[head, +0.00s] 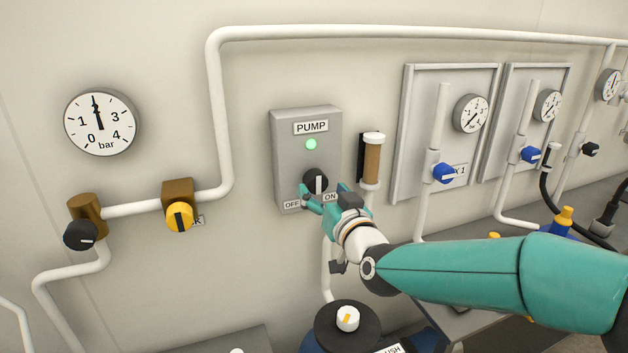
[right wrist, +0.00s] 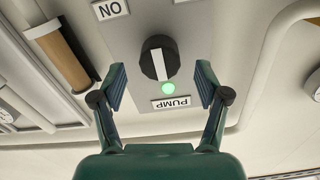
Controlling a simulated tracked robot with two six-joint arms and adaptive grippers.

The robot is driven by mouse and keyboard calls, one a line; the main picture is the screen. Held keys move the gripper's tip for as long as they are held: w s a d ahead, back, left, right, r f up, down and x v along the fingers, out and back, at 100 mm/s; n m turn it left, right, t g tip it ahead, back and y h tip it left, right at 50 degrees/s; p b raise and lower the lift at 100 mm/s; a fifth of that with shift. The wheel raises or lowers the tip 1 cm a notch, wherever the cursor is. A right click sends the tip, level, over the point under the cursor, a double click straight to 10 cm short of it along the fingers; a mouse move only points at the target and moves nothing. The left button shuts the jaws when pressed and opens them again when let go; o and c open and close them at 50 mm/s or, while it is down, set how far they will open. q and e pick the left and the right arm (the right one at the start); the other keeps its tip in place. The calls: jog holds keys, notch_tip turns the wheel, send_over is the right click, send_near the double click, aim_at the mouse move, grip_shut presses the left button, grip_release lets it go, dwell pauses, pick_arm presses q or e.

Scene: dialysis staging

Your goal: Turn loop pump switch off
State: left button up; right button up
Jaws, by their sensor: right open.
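The pump switch is a black knob (head: 316,179) with a white line, low on a grey box labelled PUMP (head: 290,150). The line stands nearly upright in the head view. The OFF label (head: 292,205) is below left of the knob and the ON label (head: 331,197) below right. A green lamp (head: 311,144) glows above it. My right gripper (head: 323,190) is open in front of the knob. In the right wrist view the knob (right wrist: 157,54) appears between the spread fingers, with a gap on each side. My left gripper is out of view.
A brown-and-white cylinder (head: 372,160) stands close right of the box. White pipes (head: 222,120), a yellow valve knob (head: 180,216), a pressure gauge (head: 100,121) and blue valves (head: 444,173) are on the wall. A white-topped black cap (head: 347,318) is below my gripper.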

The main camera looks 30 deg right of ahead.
aim_at(319, 186)
jog(key=shift+p+x, duration=0.4)
jog(key=shift+x, duration=1.65)
jog(key=shift+c, duration=0.3)
